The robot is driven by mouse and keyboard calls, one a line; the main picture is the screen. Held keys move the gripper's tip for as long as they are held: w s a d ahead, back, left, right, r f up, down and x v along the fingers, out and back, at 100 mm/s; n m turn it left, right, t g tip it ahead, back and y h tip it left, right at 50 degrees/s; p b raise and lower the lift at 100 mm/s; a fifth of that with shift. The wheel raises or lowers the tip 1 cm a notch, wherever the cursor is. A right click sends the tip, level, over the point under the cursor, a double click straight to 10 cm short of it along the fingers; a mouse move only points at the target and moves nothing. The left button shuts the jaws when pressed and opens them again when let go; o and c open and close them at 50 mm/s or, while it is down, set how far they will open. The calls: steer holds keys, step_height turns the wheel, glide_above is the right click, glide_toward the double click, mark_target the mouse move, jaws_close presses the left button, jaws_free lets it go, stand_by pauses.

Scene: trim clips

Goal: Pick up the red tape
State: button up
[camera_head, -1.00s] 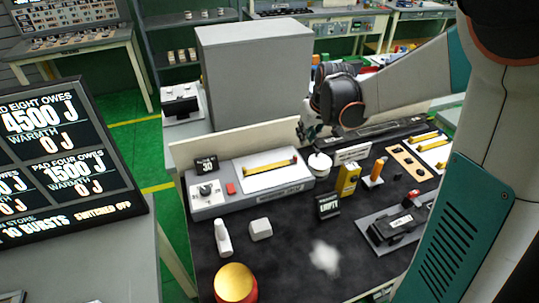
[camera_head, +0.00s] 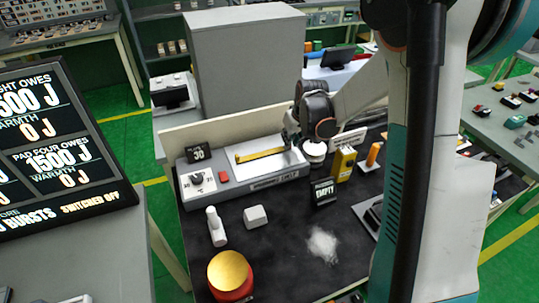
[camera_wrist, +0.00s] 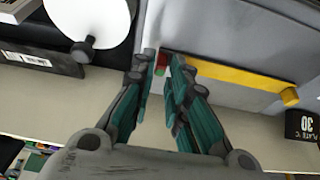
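My gripper (camera_head: 289,138) is over the right end of the grey heater unit at the back of the black bench. In the wrist view, my gripper (camera_wrist: 158,72) has its teal fingers apart. A small red piece (camera_wrist: 161,58) with a green part below it shows between the fingertips, beside the near end of a yellow strip (camera_wrist: 235,76). This red piece may be the red tape; I cannot tell for sure, nor whether the fingers touch it. In the head view the yellow strip (camera_head: 260,155) lies on the pale plate, and the red piece is not clear.
A white lidded pot (camera_head: 315,150) stands close right of my gripper. A yellow block (camera_head: 343,164) and an "EMPTY" sign (camera_head: 324,192) stand farther right. A red-sided, gold-topped drum (camera_head: 230,272) is at the front. A cream board (camera_head: 225,127) stands behind the unit.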

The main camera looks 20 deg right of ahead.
steer(key=shift+w+f, duration=0.25)
steer(key=shift+f, duration=0.3)
jaws_close()
steer(key=shift+r, duration=0.1)
